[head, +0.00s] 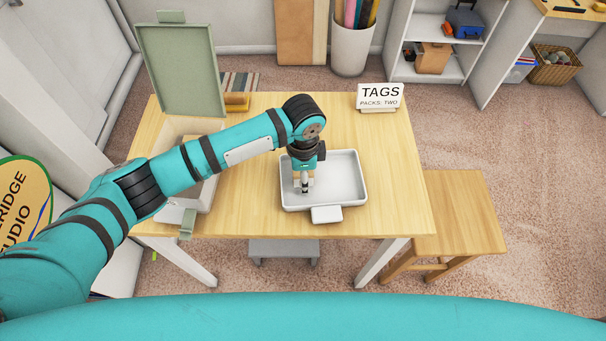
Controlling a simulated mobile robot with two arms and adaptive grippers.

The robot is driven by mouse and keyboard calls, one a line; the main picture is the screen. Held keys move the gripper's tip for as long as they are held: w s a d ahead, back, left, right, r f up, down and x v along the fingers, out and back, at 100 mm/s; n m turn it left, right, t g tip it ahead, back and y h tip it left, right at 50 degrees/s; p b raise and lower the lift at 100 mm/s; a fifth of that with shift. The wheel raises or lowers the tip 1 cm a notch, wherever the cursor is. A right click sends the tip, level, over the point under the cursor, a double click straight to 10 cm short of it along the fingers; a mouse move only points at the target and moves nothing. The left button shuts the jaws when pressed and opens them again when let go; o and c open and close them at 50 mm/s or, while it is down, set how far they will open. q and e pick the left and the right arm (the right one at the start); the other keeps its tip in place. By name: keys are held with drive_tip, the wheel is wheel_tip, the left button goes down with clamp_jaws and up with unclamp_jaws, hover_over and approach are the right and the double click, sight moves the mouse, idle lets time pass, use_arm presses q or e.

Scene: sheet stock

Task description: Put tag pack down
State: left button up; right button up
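My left arm reaches in from the left over the table. Its gripper (305,188) points down over the left part of a white tray (345,180). A small tan and pale patch shows around the fingers. I cannot tell whether it is a tag pack or part of the gripper, nor whether the fingers are open or shut. No other tag pack shows in the tray. A white sign (380,96) reading "TAGS PACKS: TWO" stands at the table's back right. My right gripper is not in view.
A pale box with a raised green lid (178,70) stands at the table's left, partly hidden by my arm. The wooden table (400,180) is clear right of the tray. A wooden stool (460,210) stands at the right. Shelves (430,65) are behind.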

use_arm(q)
wheel_tip(320, 180, up, 11)
drive_tip(key=shift+b, duration=1.2)
drive_tip(key=shift+r, duration=0.7)
idle(0.4)
